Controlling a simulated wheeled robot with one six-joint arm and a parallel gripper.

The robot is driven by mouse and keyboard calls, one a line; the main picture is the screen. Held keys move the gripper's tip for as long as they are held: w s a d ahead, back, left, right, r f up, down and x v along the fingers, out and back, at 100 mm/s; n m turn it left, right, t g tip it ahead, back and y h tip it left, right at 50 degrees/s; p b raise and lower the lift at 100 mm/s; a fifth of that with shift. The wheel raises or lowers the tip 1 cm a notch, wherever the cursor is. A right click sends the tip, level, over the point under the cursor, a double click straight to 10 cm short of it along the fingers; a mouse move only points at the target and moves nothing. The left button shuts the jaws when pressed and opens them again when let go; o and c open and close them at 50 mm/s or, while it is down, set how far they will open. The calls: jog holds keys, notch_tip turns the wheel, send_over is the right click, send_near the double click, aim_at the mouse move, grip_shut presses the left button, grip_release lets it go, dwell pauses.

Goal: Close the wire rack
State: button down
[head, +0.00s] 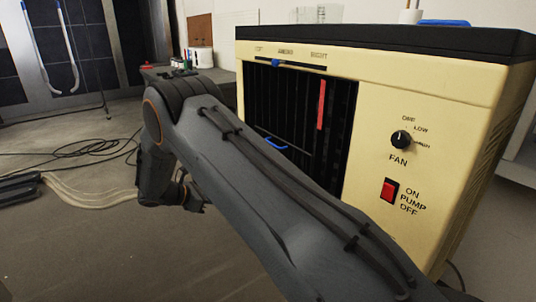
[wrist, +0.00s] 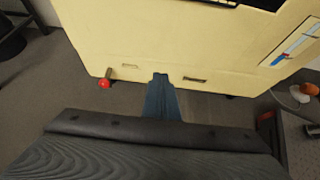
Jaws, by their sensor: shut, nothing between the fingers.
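I cannot make out a wire rack for certain in either view. A cream cooler-like cabinet (head: 400,90) with a dark top stands at the right in the head view. Its front has a dark slatted opening (head: 340,120), partly hidden by my arm. In the wrist view, a cream panel (wrist: 200,40) with a red-ball lever (wrist: 104,84) and small dark slots spans the top. My gripper (wrist: 161,77) shows there as a narrow blue-grey shape, shut and empty. Its tip overlaps the panel's lower edge in the picture; I cannot tell if they touch.
A fan knob (head: 401,139) and a red pump switch (head: 389,190) are on the cabinet front. Loose black cables (head: 95,147) and pale hoses (head: 85,195) lie on the floor at left. Bare floor (head: 90,265) lies at front left. An orange-topped item (wrist: 308,88) is at the wrist view's right.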

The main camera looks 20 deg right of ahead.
jog(key=s+d+r+m+g+y+p, duration=0.25)
jog(key=s+d+r+m+p, duration=0.2)
jog(key=s+r+p, duration=0.7)
jog(key=s+d+r+m+g+y+p, duration=0.2)
jog(key=s+d+r+m+y+p, duration=0.3)
jog(key=s+r+p, duration=0.7)
jog(key=s+r+m+y+p, duration=0.1)
jog(key=s+r+m+y, duration=0.1)
jog(key=s+r+m, duration=0.4)
jog(key=s+d+r+m+y+p, duration=0.1)
jog(key=s+r+m, duration=0.5)
jog(key=s, duration=0.9)
notch_tip(320, 180, up, 3)
jog(key=shift+s+f+t+y+p, duration=0.1)
jog(key=shift+s+t+y+p, duration=0.25)
jog(key=shift+s+t, duration=0.1)
